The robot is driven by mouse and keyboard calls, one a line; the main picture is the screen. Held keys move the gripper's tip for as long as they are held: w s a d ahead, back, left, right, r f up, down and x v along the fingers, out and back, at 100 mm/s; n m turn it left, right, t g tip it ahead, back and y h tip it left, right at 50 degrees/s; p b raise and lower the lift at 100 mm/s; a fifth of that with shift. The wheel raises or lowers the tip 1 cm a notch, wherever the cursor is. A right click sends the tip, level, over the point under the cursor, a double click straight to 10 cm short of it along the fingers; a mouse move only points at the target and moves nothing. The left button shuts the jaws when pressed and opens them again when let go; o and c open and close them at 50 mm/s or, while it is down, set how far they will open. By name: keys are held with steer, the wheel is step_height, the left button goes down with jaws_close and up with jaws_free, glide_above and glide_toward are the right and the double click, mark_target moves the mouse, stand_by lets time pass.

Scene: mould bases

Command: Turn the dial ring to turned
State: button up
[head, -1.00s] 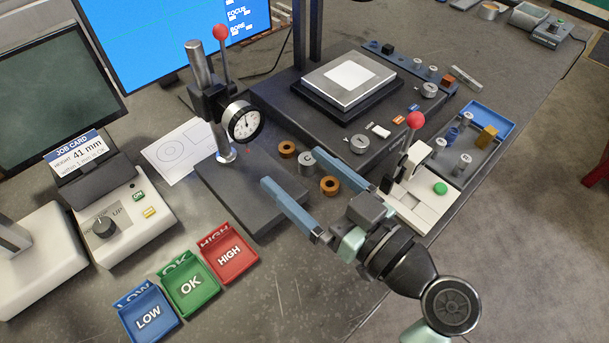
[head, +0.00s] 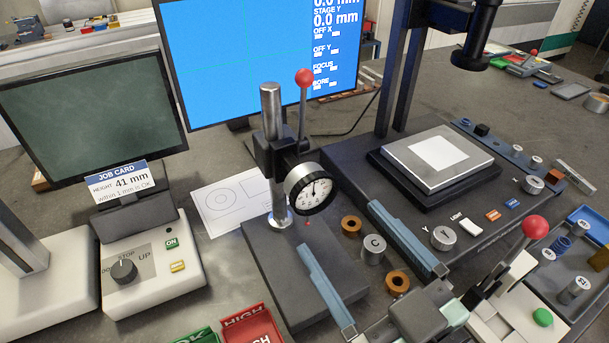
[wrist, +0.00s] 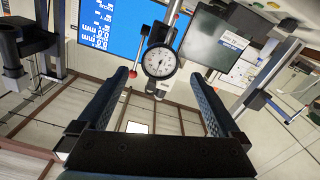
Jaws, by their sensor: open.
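The dial gauge (head: 310,189) with its dark ring around a white face is mounted on a metal post (head: 274,150) above a dark base plate (head: 300,285). A red-knobbed lever (head: 304,78) rises beside it. In the wrist view the dial gauge (wrist: 160,62) is ahead, between and beyond my fingertips. My gripper (head: 340,232) is open and empty, in front of and below the dial, with its two blue fingers spread. In the wrist view my gripper (wrist: 163,80) also shows nothing between its fingers. The fingers look apart from the dial ring.
Two orange rings (head: 397,283) and a metal cylinder marked C (head: 373,250) stand near my fingers. A dark stage (head: 450,205) with knobs is at right, and a red-knobbed fixture (head: 536,227) beyond my wrist. A control box (head: 150,270) stands at left; a red bin (head: 252,328) is at the front.

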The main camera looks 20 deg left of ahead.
mark_target(304, 181)
steer(key=p+x, duration=0.3)
steer(key=x, duration=0.7)
steer(key=shift+w+a+r, duration=0.1)
steer(key=shift+w+a, duration=0.1)
steer(key=shift+a, duration=0.1)
steer(key=shift+w+a, duration=0.25)
steer(key=shift+c, duration=0.2)
steer(key=c, duration=1.2)
steer(key=m, duration=0.4)
steer(key=shift+s+m, duration=0.1)
steer(key=shift+m, duration=0.3)
steer(key=shift+c, duration=0.2)
steer(key=o, duration=1.3)
